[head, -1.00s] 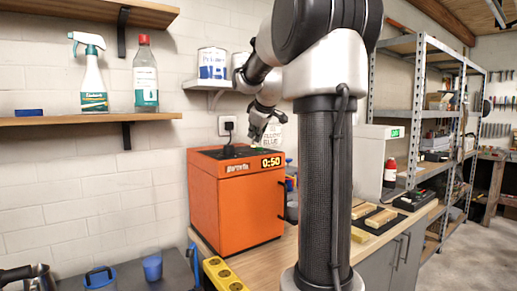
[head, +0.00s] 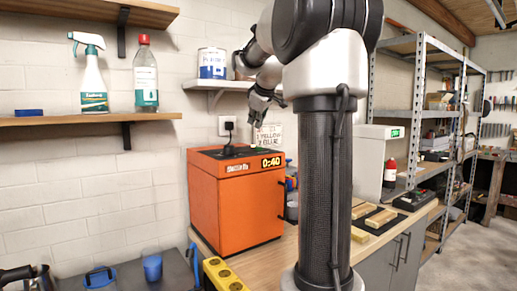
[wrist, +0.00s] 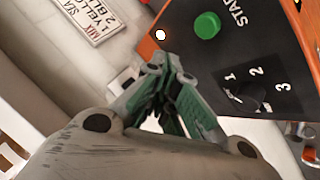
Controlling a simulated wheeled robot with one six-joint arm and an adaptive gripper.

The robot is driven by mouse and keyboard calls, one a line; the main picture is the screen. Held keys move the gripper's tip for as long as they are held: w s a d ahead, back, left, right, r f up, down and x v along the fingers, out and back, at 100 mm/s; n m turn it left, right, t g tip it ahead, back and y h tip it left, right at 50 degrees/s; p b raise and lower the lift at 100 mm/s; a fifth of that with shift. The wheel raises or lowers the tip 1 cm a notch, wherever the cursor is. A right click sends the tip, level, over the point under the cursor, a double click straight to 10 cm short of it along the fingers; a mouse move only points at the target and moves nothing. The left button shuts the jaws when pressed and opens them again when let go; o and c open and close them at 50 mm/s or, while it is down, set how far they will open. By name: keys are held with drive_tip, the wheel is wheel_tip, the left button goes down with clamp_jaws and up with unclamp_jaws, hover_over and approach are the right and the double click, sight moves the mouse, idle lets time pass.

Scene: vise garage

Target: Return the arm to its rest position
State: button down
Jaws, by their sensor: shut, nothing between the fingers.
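My gripper (head: 256,118) hangs above the back part of the orange machine's top in the head view, with its fingertips close together. In the wrist view my gripper (wrist: 168,75) is shut and empty, its green-and-grey fingers meeting near the machine's black panel. The orange machine (head: 236,205) stands on the wooden bench, and its display reads 0:40. In the wrist view its panel (wrist: 225,60) shows a green START button (wrist: 207,25), a lit white spot (wrist: 160,35) and the numbers 1, 2 and 3. My arm bends down from the column.
A sign (head: 268,136) with colour words hangs behind the machine. A shelf (head: 216,85) with a paint can (head: 212,63) is close to my arm. A spray bottle (head: 92,75) and a clear bottle (head: 145,75) stand on the left shelf. Wooden blocks (head: 380,218) lie on the bench at right.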

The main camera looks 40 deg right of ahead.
idle(0.5)
drive_tip(key=s+a+f+m+g+y, duration=0.2)
drive_tip(key=s+a+f, duration=0.5)
drive_tip(key=s+a, duration=0.6)
drive_tip(key=s+a+f+m, duration=0.1)
drive_tip(key=s+a+f, duration=0.1)
drive_tip(key=s+f, duration=0.2)
drive_tip(key=s+a+f+g+y, duration=0.1)
drive_tip(key=s+a+f, duration=0.2)
drive_tip(key=s+f, duration=0.2)
drive_tip(key=s+a+f+m+g, duration=0.1)
drive_tip(key=s+a+f, duration=0.1)
drive_tip(key=s+f, duration=0.3)
drive_tip(key=s, duration=0.3)
drive_tip(key=shift+a+m, duration=0.3)
drive_tip(key=shift+a, duration=0.05)
